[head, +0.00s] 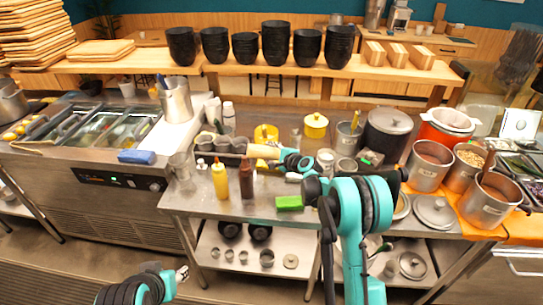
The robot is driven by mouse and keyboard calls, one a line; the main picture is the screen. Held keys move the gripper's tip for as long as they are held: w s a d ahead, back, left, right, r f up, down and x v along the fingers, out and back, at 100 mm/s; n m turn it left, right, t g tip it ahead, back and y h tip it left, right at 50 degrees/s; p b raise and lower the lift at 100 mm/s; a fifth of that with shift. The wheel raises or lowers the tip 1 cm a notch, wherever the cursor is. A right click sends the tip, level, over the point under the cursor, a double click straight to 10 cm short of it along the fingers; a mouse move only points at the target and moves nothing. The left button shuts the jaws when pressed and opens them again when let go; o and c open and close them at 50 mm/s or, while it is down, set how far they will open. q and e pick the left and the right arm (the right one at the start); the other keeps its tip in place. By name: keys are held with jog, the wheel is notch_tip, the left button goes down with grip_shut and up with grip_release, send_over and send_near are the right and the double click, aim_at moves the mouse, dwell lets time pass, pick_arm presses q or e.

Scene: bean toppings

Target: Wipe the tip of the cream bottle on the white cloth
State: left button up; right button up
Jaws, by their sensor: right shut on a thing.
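The cream bottle (262,151) is a pale beige cylinder lying near-horizontal at the left end of my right gripper (284,157), which is shut on it above the steel counter. Its left end points to a dark rack of small metal cups; its tip is too small to make out. I cannot pick out the white cloth for certain; a small whitish patch (294,177) shows just below the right gripper. My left gripper (183,273) is low at the bottom left, away from the counter; its fingers are too small to read.
A yellow bottle (220,180), a brown bottle (246,178) and a green sponge (289,203) stand along the counter's front. Large steel pots (428,166) fill the right.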

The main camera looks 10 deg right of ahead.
jog(key=shift+d+r+m+t+y+b, duration=0.25)
jog(key=shift+d+m+t+y+b, duration=0.2)
jog(key=shift+m+y, duration=0.45)
jog(key=s+d+m+t+y+b, duration=0.2)
jog(key=d+m+t+y+b, duration=0.15)
jog(key=d+m+b, duration=0.45)
jog(key=shift+w+a+n+t+h+b, duration=0.15)
jog(key=shift+w+a+n+h+b, duration=0.2)
jog(key=shift+a, duration=0.45)
jog(key=shift+w+a+n+t+h+b, duration=0.2)
jog(key=shift+w+a+n+h, duration=0.15)
jog(key=shift+a, duration=0.4)
jog(key=shift+w+f+y+b, duration=0.1)
jog(key=shift+f+y+b, duration=0.15)
jog(key=shift+f+b, duration=0.65)
jog(key=shift+f, duration=0.1)
jog(key=shift+d, duration=0.1)
dwell(0.5)
jog(key=shift+s+d+b, duration=0.1)
jog(key=shift+s+d, duration=0.15)
jog(key=shift+d, duration=0.55)
jog(key=shift+s+d+b, duration=0.15)
jog(key=shift+s+d, duration=0.1)
jog(key=shift+d, duration=0.6)
jog(key=shift+s+d+b, duration=0.1)
jog(key=shift+s+d, duration=0.15)
jog(key=shift+d, duration=0.55)
